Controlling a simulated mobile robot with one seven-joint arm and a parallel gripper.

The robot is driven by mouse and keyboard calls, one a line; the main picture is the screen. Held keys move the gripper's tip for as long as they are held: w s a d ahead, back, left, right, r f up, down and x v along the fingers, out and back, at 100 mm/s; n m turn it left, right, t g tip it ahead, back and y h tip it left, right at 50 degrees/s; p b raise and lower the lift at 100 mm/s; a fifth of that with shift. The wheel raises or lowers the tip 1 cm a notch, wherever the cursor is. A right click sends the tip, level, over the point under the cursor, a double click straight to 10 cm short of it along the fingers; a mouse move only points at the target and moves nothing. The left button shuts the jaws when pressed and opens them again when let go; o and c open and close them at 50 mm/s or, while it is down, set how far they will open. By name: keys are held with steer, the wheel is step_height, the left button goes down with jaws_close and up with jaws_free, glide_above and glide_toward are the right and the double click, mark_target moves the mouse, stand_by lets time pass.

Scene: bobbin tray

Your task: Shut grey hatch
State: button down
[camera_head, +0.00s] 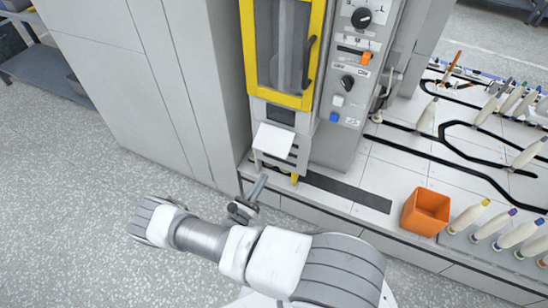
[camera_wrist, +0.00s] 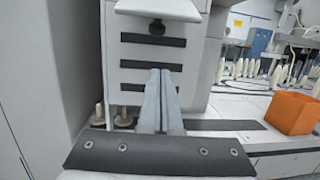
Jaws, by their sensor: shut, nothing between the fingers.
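The grey hatch (camera_head: 273,140) is a pale flap on the front of the machine, below the yellow-framed window. It stands out from the front, open. The opening behind the hatch is mostly hidden.
A yellow-framed window (camera_head: 283,50) is above the hatch, with a control panel (camera_head: 350,80) to its right. An orange bin (camera_head: 426,211) and several bobbins stand on the white bench at right. A tall grey cabinet (camera_head: 150,70) stands left. The floor in front is clear.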

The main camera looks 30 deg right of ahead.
mark_target(274, 142)
steer(key=w+d+r+n+b, duration=0.1)
steer(key=w+d+r, duration=0.3)
steer(key=d, duration=0.2)
steer(key=shift+w+d+t+y, duration=0.15)
steer(key=shift+w+t+y, duration=0.15)
steer(key=shift+t+y, duration=0.1)
steer(key=shift+r, duration=0.1)
stand_by(0.6)
steer(key=shift+s+r+p, duration=0.1)
steer(key=shift+p, duration=0.2)
